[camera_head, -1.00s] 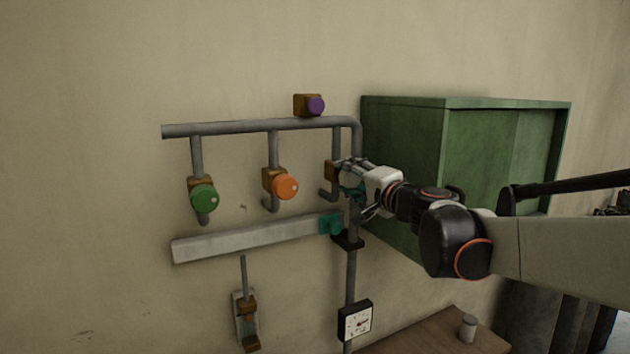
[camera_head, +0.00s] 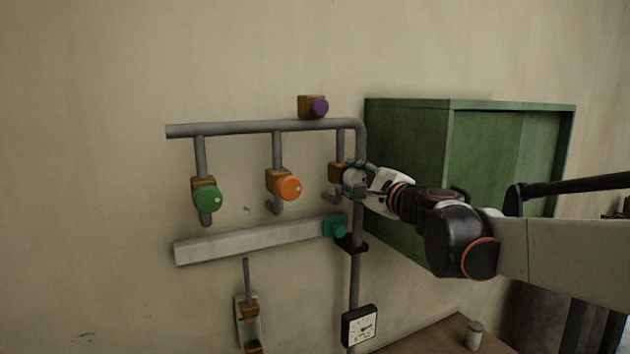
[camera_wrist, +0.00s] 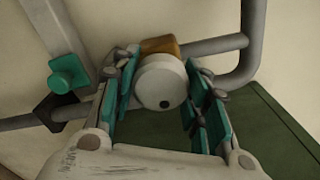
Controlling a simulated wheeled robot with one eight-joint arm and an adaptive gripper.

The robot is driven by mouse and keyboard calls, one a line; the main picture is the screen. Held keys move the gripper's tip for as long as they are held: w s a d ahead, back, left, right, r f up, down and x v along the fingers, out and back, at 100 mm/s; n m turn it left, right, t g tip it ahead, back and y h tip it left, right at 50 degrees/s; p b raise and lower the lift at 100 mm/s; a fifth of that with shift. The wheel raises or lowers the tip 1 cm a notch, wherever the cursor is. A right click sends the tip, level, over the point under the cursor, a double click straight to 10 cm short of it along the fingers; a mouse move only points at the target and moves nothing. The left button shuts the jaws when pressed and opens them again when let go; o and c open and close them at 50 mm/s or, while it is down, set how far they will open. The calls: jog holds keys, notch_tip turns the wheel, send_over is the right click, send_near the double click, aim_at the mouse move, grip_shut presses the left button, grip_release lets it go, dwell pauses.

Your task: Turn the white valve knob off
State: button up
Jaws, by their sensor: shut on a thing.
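The white valve knob (camera_wrist: 158,84) is a round cap with a dark dot, on a brown valve block (camera_wrist: 160,46). In the wrist view the dot sits at the lower right of its face. My gripper (camera_wrist: 160,92) has its teal-padded fingers on both sides of the knob and is shut on it. In the head view my gripper (camera_head: 362,178) covers most of the knob, and the brown block (camera_head: 336,172) shows at its left.
A green knob (camera_head: 207,199) and an orange knob (camera_head: 289,188) hang left on the same pipe (camera_head: 240,127). A purple knob (camera_head: 320,107) is above. A green cabinet (camera_head: 500,150) stands close at the right. A gauge (camera_head: 360,326) and a lever (camera_head: 248,305) are below.

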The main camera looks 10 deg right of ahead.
jog(key=shift+f, duration=0.1)
dwell(0.4)
jog(key=o, duration=1.1)
